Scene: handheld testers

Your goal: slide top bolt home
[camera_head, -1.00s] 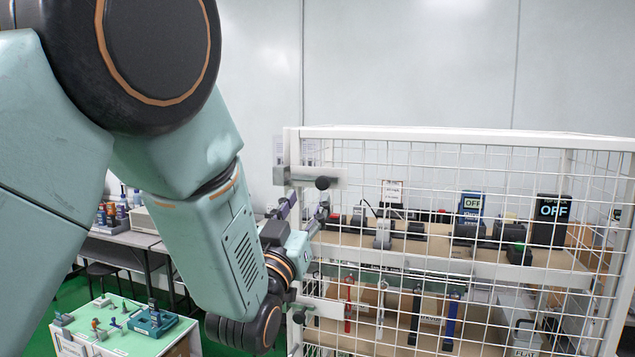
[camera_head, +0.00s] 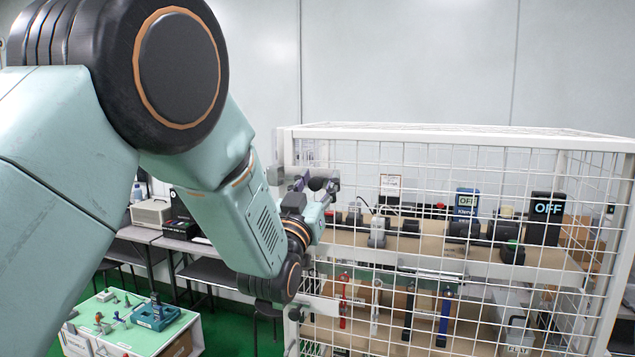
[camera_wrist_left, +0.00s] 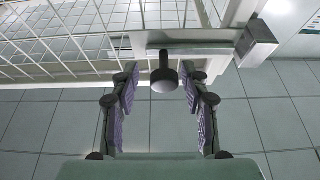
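The top bolt has a dark round knob (camera_head: 316,184) at the upper left corner of the white wire cage door. In the left wrist view the knob (camera_wrist_left: 163,82) stands out from a pale metal bolt bar (camera_wrist_left: 200,47), with a block-like bracket (camera_wrist_left: 257,43) to its right. My left gripper (camera_head: 316,186) is at the knob. In the left wrist view its two purple-padded fingers (camera_wrist_left: 160,80) are spread, one on each side of the knob, with gaps on both sides. My right gripper is not in view.
The white wire cage (camera_head: 450,135) holds shelves with handheld testers (camera_head: 467,205) and hanging straps. A lower bolt plate (camera_head: 318,305) sits on the door's left edge. A small white table (camera_head: 110,345) with tools stands at lower left.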

